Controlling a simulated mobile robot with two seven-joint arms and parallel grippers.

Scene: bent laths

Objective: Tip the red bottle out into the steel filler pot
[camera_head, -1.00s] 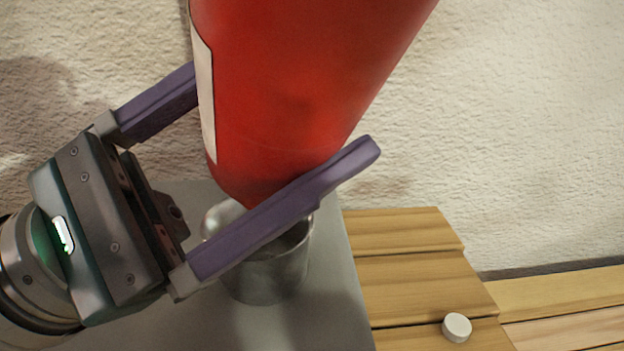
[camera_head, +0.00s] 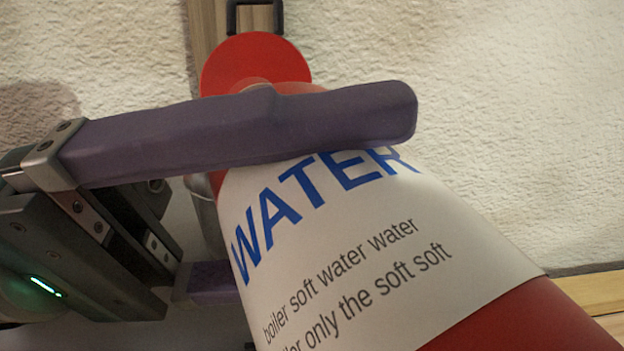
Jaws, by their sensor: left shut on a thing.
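The red bottle (camera_head: 530,322) has a white label (camera_head: 350,250) with blue WATER lettering. It is tilted, its narrower end at the upper left and its body running to the lower right, out of the picture. My left gripper (camera_head: 300,200) is shut on the bottle near the narrower end. One purple finger crosses in front of it; the other is mostly hidden behind. A small part of the steel filler pot (camera_head: 205,215) shows between the gripper and the bottle; its mouth is hidden. My right gripper is not in view.
A red disc (camera_head: 255,58) shows above the finger; I cannot tell whether it belongs to the bottle. A wooden strip with a black bracket (camera_head: 255,14) is at the top. The pale rough wall (camera_head: 520,120) is behind. Wooden boards (camera_head: 596,290) show at the right edge.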

